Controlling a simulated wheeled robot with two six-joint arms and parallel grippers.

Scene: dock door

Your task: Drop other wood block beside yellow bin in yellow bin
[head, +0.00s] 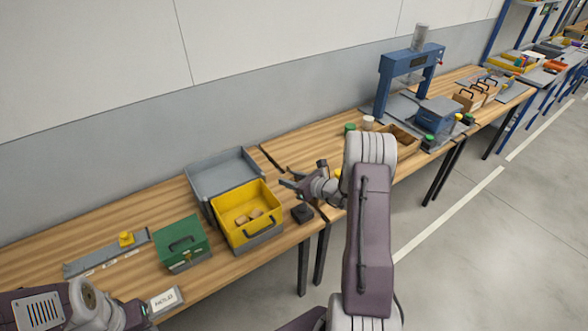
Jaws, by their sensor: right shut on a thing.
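The yellow bin (246,234) stands open on the wooden table, left of the picture's middle. Small tan wood blocks (242,220) lie inside it. My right gripper (284,177) is above the table just right of the bin's back corner, with its fingers pointing left. It is shut on a wood block, which is small and hard to tell from the wood table behind it. My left gripper (138,314) is at the lower left, near the front table edge. Its fingers are too unclear to tell whether they are open.
A grey open bin (224,170) stands behind the yellow one. A green box (183,246) is to its left, a dark block (302,214) to its right. A HOLD sign (165,300) stands by the front edge. A blue press (408,70) stands farther right.

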